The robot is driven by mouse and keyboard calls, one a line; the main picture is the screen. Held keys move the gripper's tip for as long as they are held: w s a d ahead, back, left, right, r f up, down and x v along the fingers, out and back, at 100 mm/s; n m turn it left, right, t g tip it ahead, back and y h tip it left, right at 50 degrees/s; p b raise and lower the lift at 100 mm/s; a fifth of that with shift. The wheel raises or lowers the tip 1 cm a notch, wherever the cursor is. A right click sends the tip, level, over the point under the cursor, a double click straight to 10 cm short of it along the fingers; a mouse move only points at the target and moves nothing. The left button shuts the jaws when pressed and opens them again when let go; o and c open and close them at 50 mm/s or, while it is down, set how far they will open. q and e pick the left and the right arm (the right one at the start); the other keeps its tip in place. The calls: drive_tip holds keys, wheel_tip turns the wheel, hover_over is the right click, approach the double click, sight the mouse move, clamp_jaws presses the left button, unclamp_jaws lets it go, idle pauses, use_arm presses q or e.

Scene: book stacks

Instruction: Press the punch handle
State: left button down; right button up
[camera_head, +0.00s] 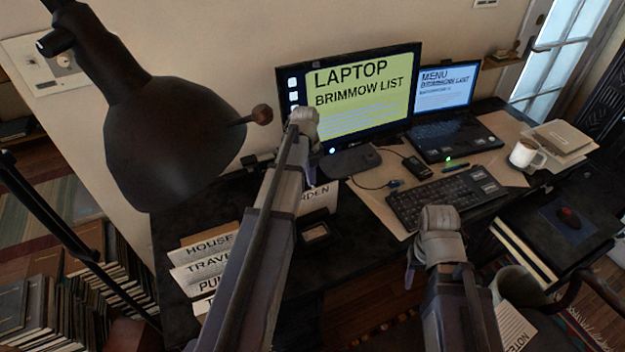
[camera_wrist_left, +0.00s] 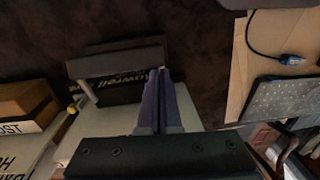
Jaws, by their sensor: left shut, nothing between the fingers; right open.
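The punch (camera_wrist_left: 100,63) is a dark device with a broad bar-like handle, a pale post at its left and lettering below the bar, in the left wrist view. What looks like the same punch (camera_head: 317,233) is a small dark block on the desk in the head view, right of my left arm. My left gripper (camera_wrist_left: 160,72) is shut and empty, its purple fingertips overlapping the right end of the handle in the picture; I cannot tell whether they touch. In the head view its fingers (camera_head: 309,172) are mostly hidden behind the wrist. My right gripper (camera_head: 411,277) is open, hanging near the desk's front edge, mostly hidden.
Labelled cards (camera_head: 200,265) stand left of my left arm. A monitor (camera_head: 365,95), laptop (camera_head: 455,135), keyboard (camera_head: 440,200) and white mug (camera_head: 523,154) are behind and right. A large dark lamp (camera_head: 170,140) looms at upper left. The desk's dark left part has bare room.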

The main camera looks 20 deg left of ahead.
use_arm(q)
drive_tip(key=shift+w+a+f+b, duration=0.4)
drive_tip(key=shift+a+f+b, duration=0.05)
drive_tip(key=shift+f, duration=0.1)
drive_tip(key=shift+a, duration=0.1)
idle(0.3)
drive_tip(key=shift+w+a+r+p, duration=0.1)
drive_tip(key=shift+a+r+p, duration=0.05)
drive_tip(key=shift+r+p, duration=0.25)
drive_tip(key=r+p, duration=0.4)
drive_tip(key=p, duration=0.1)
drive_tip(key=s+r+p, duration=0.1)
drive_tip(key=r+p, duration=0.1)
drive_tip(key=r, duration=0.1)
drive_tip(key=shift+w+d, duration=0.1)
drive_tip(key=shift+d, duration=0.15)
